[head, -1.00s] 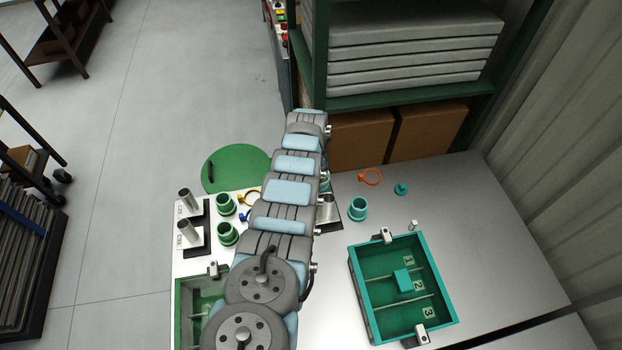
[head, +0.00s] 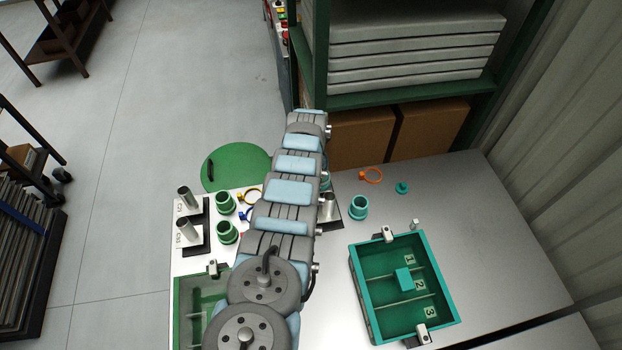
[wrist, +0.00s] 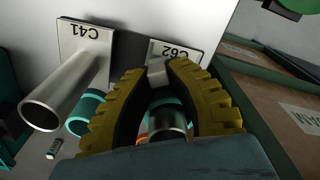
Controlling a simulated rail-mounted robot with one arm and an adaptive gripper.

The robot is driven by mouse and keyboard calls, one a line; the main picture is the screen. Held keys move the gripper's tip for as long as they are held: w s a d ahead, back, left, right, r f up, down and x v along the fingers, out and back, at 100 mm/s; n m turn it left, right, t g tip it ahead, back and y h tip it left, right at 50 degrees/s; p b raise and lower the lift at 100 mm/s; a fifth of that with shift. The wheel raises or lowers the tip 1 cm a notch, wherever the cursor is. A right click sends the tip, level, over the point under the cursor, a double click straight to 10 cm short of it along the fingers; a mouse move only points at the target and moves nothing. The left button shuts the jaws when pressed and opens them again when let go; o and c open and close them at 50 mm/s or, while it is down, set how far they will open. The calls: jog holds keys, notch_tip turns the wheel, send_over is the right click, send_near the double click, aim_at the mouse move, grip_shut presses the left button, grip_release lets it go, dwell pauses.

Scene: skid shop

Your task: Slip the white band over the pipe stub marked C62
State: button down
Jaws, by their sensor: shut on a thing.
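In the wrist view, my gripper (wrist: 157,68) has its two yellow fingers closed on a small pale piece (wrist: 157,73), which looks like the tab of the white band. The rest of the band is hard to make out. The plate marked C62 (wrist: 178,51) shows upside down just behind the fingertips. A metal pipe stub (wrist: 170,122) shows between the fingers, below the tab. I cannot tell whether the band is around the stub or only beside it. In the head view my arm hides the gripper.
Stub C41 (wrist: 62,92) stands left of my fingers, close by. In the head view, a teal divided tray (head: 440,290), a teal collar (head: 358,207) and an orange band (head: 371,175) are right of my arm. Green collars (head: 228,233) are left.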

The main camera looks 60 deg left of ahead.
jog(key=shift+f+b, duration=0.75)
jog(key=shift+b, duration=0.05)
jog(key=c, duration=0.6)
grip_release()
jog(key=shift+r, duration=0.1)
jog(key=shift+o, duration=0.2)
jog(key=shift+r+p, duration=4.95)
jog(key=shift+r, duration=0.6)
